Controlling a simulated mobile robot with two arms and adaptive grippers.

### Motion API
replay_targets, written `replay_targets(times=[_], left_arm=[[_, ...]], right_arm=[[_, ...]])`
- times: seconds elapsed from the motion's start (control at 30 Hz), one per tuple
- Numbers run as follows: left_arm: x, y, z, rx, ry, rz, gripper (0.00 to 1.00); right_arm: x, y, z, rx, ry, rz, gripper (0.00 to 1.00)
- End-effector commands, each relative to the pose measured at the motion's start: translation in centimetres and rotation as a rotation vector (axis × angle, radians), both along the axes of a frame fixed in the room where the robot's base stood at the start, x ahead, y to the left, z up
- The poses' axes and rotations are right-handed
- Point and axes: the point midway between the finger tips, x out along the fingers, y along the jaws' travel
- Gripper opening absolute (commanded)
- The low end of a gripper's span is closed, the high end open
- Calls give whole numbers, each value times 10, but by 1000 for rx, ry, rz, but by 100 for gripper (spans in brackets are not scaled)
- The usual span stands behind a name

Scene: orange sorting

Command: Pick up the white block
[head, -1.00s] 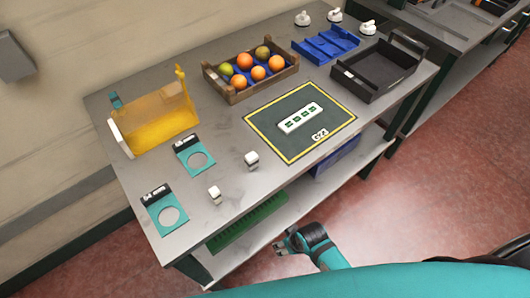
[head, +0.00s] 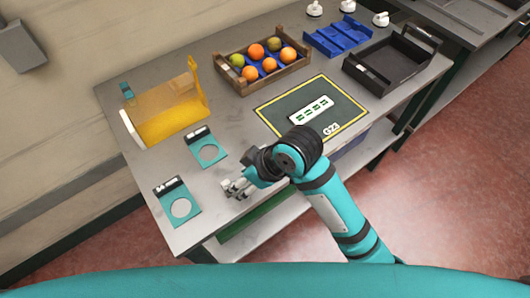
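My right arm reaches in from the lower right over the front edge of the grey table (head: 130,100). Its gripper (head: 236,188) is low over the tabletop, near the front edge and right of the lower teal ring gauge. Small pale shapes show at the fingertips; I cannot tell finger from white block there, nor whether the fingers are closed on anything. No white block shows clearly; my gripper and wrist cover that part of the table. My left gripper is not in view.
Two teal ring gauges (head: 172,184) (head: 200,133) lie left of the gripper. A yellow bin (head: 165,112), a wooden fruit crate (head: 240,90), a dark yellow-bordered mat (head: 285,107), a blue tray (head: 332,42) and a black tray (head: 358,72) stand around. Bare tabletop lies between bin and mat.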

Motion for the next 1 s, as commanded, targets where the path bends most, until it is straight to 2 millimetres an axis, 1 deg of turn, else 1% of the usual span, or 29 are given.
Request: replay_targets(times=[0.03, 0.1, 0.2, 0.3, 0.37, 0.47, 0.63, 0.8, 0.9, 1.0], left_arm=[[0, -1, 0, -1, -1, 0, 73], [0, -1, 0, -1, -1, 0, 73], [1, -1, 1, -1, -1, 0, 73], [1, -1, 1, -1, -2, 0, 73], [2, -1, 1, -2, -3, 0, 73], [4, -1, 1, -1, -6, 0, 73], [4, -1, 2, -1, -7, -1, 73], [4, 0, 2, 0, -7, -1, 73], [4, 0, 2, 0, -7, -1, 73], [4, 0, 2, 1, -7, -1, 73]], right_arm=[[4, 14, 12, -14, -29, 79, 50], [4, 32, 25, -47, -62, 207, 50], [2, 50, 41, -120, -108, 393, 50], [3, 60, 53, -220, -148, 561, 50], [4, 61, 59, -292, -168, 653, 50], [10, 57, 68, -426, -194, 790, 50], [29, 36, 86, -680, -201, 960, 50], [50, 13, 105, -879, -177, 1037, 50], [57, 4, 113, -941, -165, 1054, 50], [60, -1, 113, -968, -153, 1060, 50]])
